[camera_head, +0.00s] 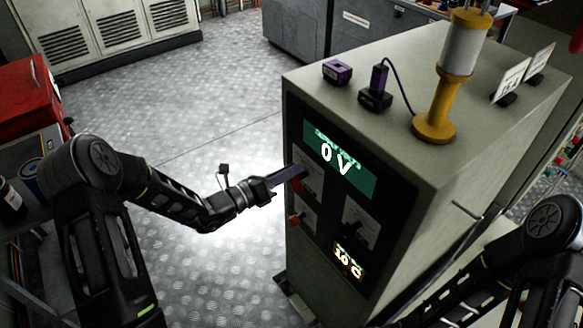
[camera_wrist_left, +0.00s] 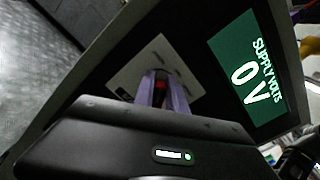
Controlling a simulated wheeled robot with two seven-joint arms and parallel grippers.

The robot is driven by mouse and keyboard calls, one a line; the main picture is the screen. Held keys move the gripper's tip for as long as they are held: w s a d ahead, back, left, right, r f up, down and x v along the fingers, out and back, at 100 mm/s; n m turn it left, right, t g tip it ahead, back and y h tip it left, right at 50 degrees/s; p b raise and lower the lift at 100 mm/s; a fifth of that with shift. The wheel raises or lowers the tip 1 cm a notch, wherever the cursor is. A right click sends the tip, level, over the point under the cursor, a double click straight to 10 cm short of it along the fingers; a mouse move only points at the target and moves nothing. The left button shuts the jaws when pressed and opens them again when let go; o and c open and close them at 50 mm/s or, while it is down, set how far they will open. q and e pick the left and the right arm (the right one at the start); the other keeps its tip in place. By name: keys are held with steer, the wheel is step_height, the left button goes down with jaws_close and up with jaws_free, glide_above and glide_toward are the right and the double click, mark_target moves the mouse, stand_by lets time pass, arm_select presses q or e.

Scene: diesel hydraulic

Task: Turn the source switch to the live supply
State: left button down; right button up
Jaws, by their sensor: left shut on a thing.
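The source switch (camera_wrist_left: 161,84) is a small red and dark knob on a pale square plate (camera_wrist_left: 128,76) in the left wrist view. My left gripper (camera_head: 299,171) is at the upper left of the cabinet's front panel in the head view. Its purple fingers are shut on the knob and partly hide it, so I cannot tell which position it points to. The green display (camera_head: 340,158) reads 0 V; in the left wrist view it also reads "SUPPLY VOLTS" (camera_wrist_left: 247,75). My right arm shows at the lower right of the head view, but its gripper is not in view.
On the cabinet top (camera_head: 400,136) stand a yellow-based cylinder (camera_head: 459,55) and purple-black devices (camera_head: 376,97). The metal floor (camera_head: 180,120) is clear.

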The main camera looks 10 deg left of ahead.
arm_select(q)
steer(key=shift+w+a+f+n, duration=0.1)
steer(key=shift+w+a+n, duration=0.05)
steer(key=shift+n, duration=0.75)
steer(key=c, duration=1.4)
jaws_free()
steer(key=shift+o, duration=0.2)
steer(key=v, duration=0.7)
steer(key=shift+s+a+b, duration=0.2)
steer(key=shift+s+b, duration=0.15)
steer(key=shift+b, duration=0.1)
